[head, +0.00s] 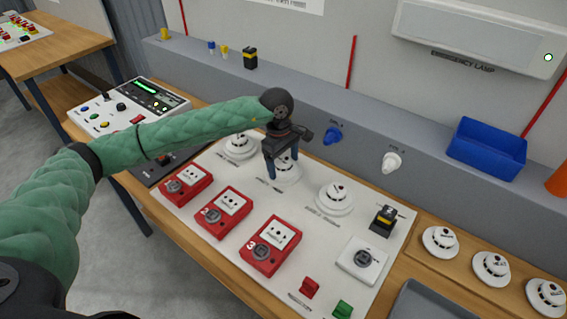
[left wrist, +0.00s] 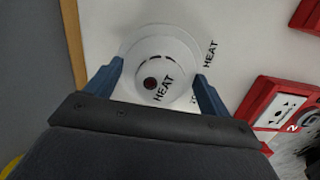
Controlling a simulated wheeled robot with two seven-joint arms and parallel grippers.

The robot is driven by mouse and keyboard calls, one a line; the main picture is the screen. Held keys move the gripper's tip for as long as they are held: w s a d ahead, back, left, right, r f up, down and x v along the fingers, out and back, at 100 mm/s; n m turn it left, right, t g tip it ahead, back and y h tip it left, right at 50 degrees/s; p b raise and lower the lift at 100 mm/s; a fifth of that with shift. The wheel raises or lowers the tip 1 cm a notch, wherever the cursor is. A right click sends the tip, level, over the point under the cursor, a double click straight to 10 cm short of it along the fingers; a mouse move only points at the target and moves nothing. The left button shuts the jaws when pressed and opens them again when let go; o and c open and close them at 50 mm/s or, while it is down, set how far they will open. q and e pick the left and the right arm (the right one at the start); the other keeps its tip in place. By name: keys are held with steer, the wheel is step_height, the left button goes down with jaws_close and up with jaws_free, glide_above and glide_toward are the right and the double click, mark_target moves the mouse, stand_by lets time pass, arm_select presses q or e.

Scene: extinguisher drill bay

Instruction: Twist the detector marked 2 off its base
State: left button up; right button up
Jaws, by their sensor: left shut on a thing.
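The detector in my left gripper is a white round disc (left wrist: 158,72) with a dark red spot and the word HEAT, seen in the left wrist view. It sits on the white board, in the middle of a row of three detectors. In the head view it is partly hidden (head: 287,174) behind my left gripper (head: 283,168). The blue fingers are on either side of it, shut on its rim. I cannot read a 2 on it. Its base is mostly hidden under it. My right gripper is not in view.
Other detectors stand left (head: 240,146) and right (head: 334,197) on the board. Several red call points, one marked 2 (head: 217,212), stand in front. Spare detectors (head: 440,241) lie on a wooden strip at right. A blue bin (head: 487,148) sits on the grey ledge.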

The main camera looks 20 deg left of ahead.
arm_select(q)
steer(key=shift+n+t+b, duration=0.3)
steer(key=shift+n+b, duration=1.15)
steer(key=shift+n, duration=0.55)
steer(key=shift+r, duration=3.05)
stand_by(0.5)
